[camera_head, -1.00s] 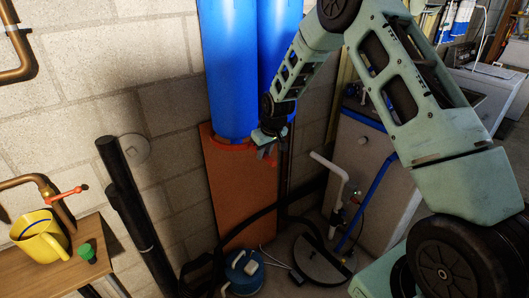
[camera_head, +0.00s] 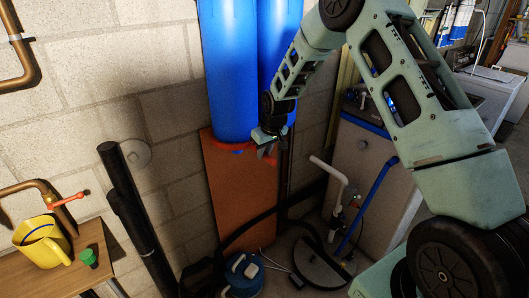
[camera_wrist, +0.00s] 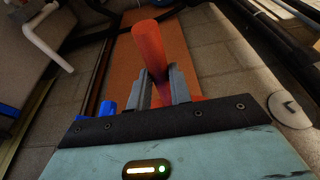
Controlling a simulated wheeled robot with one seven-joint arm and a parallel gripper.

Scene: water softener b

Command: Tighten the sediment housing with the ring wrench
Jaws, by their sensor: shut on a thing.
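Two tall blue cylindrical housings stand side by side against the wall in the head view, a left one (camera_head: 228,70) and a right one (camera_head: 280,50). I cannot tell from any label which is the sediment housing. The red ring wrench (camera_head: 221,148) shows at the lower end of the left housing, partly hidden by it and by my gripper. My gripper (camera_head: 266,151) is just right of that lower end. In the wrist view my gripper (camera_wrist: 160,80) is shut on the wrench's red handle (camera_wrist: 149,45), which sticks out beyond the fingers.
An orange-brown board (camera_head: 240,198) stands below the housings. Black pipes (camera_head: 128,203) lean at the left. A wooden bench (camera_head: 88,248) holds a yellow jug (camera_head: 42,243) and a green cap (camera_head: 88,257). A blue-topped container (camera_head: 242,272) and hoses crowd the floor. A grey cabinet (camera_head: 350,165) stands right.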

